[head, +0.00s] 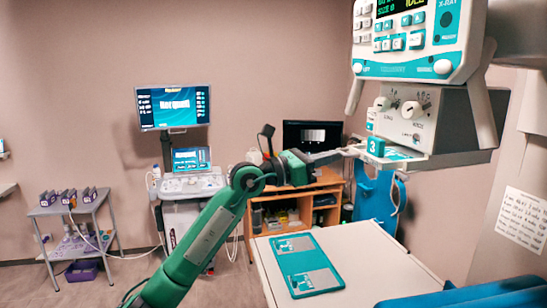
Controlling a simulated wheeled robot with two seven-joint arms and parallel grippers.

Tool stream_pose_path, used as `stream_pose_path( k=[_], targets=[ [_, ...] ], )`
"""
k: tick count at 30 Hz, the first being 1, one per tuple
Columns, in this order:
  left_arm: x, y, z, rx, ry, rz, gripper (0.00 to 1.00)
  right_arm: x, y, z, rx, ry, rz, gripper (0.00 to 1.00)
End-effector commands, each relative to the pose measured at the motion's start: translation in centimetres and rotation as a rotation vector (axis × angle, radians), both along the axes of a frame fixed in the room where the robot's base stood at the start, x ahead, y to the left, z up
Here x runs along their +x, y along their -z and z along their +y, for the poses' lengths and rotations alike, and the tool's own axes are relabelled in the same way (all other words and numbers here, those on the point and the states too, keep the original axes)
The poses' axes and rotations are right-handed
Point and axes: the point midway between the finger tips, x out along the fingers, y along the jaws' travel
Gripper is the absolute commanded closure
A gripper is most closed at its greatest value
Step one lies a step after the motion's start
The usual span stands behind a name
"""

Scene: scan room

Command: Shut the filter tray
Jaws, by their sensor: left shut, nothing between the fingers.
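The filter tray (402,153) is a flat teal and white slide at the underside of the grey X-ray head housing (412,115). It sticks out to the left of the housing. A teal block marked 3 (376,147) stands at its outer left end. My left gripper (352,152) reaches in from the left with its fingers shut and empty. Its tips are at the left end of the tray, close to the block; I cannot tell whether they touch. My right gripper is out of view.
A control panel (415,40) hangs above the housing. Below is a pale table (385,255) with a teal board (305,265) on it. A wooden desk (285,190), an ultrasound cart (190,186) and a grey trolley (72,208) stand behind.

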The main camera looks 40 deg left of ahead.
Motion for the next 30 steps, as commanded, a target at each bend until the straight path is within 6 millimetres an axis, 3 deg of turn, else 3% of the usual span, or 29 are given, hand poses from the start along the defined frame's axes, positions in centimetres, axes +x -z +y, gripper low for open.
stream_pose_path(
  k=[6, 12, 22, 30],
  targets=[
    [2.8, -0.2, -2.4, -0.001, 0.001, 0.0, 1.0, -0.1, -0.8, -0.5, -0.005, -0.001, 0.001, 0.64],
    [4.1, 0.0, -3.5, 0.0, 0.0, 0.0, 1.0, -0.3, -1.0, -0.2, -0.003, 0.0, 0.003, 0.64],
    [4.4, 0.0, -3.8, -0.001, 0.0, 0.0, 1.0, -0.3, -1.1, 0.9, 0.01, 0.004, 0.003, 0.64],
    [4.4, 0.1, -3.5, -0.002, -0.001, -0.002, 1.0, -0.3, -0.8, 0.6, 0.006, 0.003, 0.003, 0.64]
  ],
)
